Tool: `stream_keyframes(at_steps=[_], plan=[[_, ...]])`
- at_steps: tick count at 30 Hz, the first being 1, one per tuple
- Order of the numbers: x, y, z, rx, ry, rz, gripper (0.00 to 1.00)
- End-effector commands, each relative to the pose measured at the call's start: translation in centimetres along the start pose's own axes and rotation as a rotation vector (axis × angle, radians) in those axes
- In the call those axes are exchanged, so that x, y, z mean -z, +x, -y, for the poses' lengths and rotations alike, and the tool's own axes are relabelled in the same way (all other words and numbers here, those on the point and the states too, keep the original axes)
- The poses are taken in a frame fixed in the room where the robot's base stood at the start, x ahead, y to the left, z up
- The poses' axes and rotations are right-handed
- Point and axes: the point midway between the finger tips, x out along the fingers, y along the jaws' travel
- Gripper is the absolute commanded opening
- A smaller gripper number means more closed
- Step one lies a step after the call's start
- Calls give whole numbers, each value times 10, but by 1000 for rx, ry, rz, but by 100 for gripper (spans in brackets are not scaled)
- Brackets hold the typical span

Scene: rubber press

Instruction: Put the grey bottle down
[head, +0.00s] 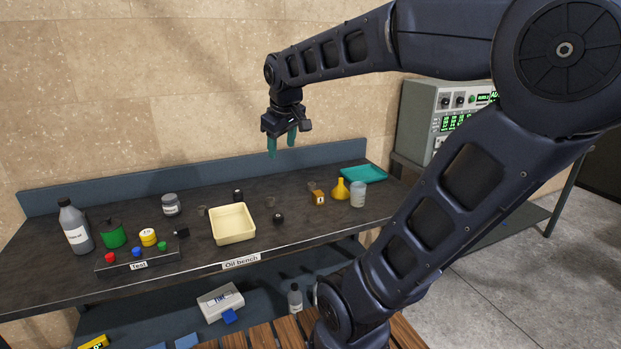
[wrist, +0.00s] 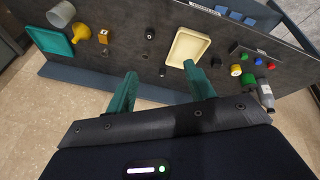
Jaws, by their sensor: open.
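The grey bottle (head: 75,227) has a dark cap and a white label. It stands upright at the left end of the dark bench in the head view. It also shows at the right edge of the wrist view (wrist: 266,96). My gripper (head: 282,148) is open, with two green fingers pointing down. It hangs in the air above the back of the bench, well to the right of the bottle and apart from it. In the wrist view, nothing is between the fingers (wrist: 160,70).
A cream tray (head: 233,224) sits mid-bench. Near the bottle are a green can (head: 114,234) and a test block (head: 138,262) with coloured caps. A yellow funnel (head: 341,190), a clear beaker (head: 358,194) and a teal tray (head: 363,174) stand at the right. A raised lip runs along the back.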

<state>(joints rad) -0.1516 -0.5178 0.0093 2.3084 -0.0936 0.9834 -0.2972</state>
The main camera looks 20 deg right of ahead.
Motion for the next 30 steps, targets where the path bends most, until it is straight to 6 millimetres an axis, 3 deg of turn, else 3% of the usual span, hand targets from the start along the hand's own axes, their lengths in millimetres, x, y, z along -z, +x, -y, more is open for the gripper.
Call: stream_keyframes(at_steps=[1,6,12,30], plan=[[-21,1,1,0,72,-5,54],[-77,10,10,7,303,-18,54],[-114,19,19,14,466,-27,54],[-121,21,22,17,500,-28,54]])
